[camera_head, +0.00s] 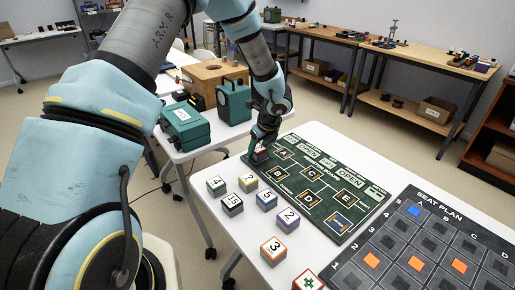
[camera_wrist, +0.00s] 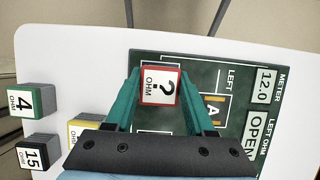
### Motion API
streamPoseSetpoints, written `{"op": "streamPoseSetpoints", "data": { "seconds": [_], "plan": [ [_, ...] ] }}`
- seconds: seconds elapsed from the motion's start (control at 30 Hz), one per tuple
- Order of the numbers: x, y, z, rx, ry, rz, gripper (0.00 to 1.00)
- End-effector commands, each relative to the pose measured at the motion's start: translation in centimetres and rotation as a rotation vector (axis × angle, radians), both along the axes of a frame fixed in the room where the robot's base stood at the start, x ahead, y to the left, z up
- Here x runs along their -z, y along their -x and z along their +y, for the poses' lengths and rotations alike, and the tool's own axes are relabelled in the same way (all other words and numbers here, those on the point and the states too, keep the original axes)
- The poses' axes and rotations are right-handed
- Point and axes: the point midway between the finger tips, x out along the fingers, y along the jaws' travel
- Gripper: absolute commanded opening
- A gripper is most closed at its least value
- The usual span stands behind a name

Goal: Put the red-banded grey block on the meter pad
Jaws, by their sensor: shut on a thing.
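My gripper (camera_head: 262,152) is shut on the red-banded grey block (camera_wrist: 160,86), whose white top reads "? OHM". In the wrist view the block sits between the teal fingers (camera_wrist: 160,92). In the head view the block (camera_head: 260,156) shows at the far left corner of the dark green board (camera_head: 310,232), beside pad A (camera_head: 284,154). I cannot tell whether it touches the board. A pad with a blue inside (camera_head: 340,223) lies at the board's near right; its label is unreadable, so I cannot tell whether it is the meter pad.
Several numbered blocks stand left of the board, among them green 4 (camera_head: 216,186), black 15 (camera_head: 232,204), a yellow-banded block (camera_head: 248,182), blue 5 (camera_head: 266,200) and purple 2 (camera_head: 287,218). Orange 3 (camera_head: 273,250) is nearer. A seat plan board (camera_head: 415,250) lies at right.

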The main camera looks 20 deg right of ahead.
Motion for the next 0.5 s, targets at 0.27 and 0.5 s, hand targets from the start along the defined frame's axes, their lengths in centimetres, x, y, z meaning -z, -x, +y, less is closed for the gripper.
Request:
{"op": "streamPoseSetpoints", "data": {
  "seconds": [0.27,0.5],
  "plan": [
    [0.28,0.00,-0.01,0.000,0.000,0.000,0.57],
    [0.22,-0.01,0.00,0.000,0.000,0.000,0.84]
  ]
}}
